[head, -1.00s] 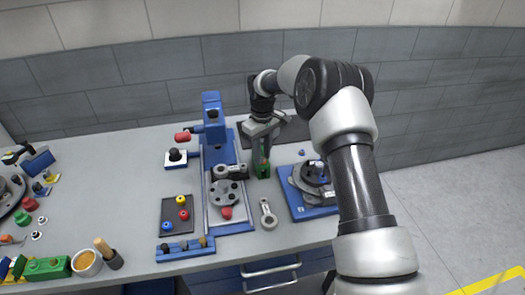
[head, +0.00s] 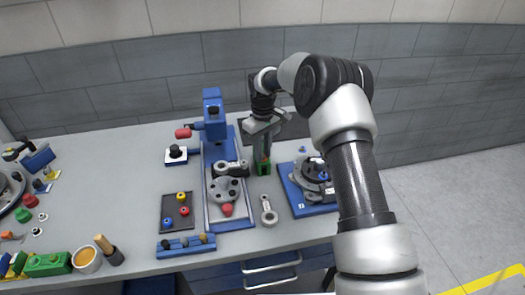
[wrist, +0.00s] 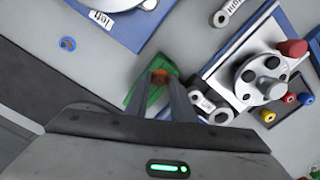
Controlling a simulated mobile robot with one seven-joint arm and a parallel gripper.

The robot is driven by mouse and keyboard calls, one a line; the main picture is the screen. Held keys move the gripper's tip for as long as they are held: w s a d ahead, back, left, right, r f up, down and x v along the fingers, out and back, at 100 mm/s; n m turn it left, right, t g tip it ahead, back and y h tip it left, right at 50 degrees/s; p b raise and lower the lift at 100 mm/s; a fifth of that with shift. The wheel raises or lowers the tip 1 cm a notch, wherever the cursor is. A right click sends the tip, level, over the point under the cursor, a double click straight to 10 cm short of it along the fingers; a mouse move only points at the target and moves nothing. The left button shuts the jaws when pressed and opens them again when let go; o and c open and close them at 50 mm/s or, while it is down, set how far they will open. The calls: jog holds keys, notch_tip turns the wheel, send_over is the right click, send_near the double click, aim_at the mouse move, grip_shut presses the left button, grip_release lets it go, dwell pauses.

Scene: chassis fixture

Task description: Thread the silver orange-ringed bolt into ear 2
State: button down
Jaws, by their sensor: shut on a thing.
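My gripper (wrist: 172,92) points down and its fingers are closed at the green block (wrist: 146,97) on the table. Between the fingertips is a small orange-brown end (wrist: 159,76), seemingly the orange-ringed bolt; its silver part is hidden. In the head view the gripper (head: 264,156) stands over the same green block (head: 263,169), right of the blue press. I cannot tell whether the bolt is still seated in the block. A grey round fixture (head: 313,174) sits on a blue plate to the right. Ear 2 cannot be made out.
The blue press (head: 214,118) with its plate and grey disc (head: 223,189) stands close on the left. A grey ringed link (head: 268,212) lies in front. A black tray (head: 170,222) holds coloured knobs. A small blue ring (wrist: 68,43) lies behind the blue plate.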

jog(key=shift+r+p, duration=1.5)
jog(key=shift+r, duration=1.85)
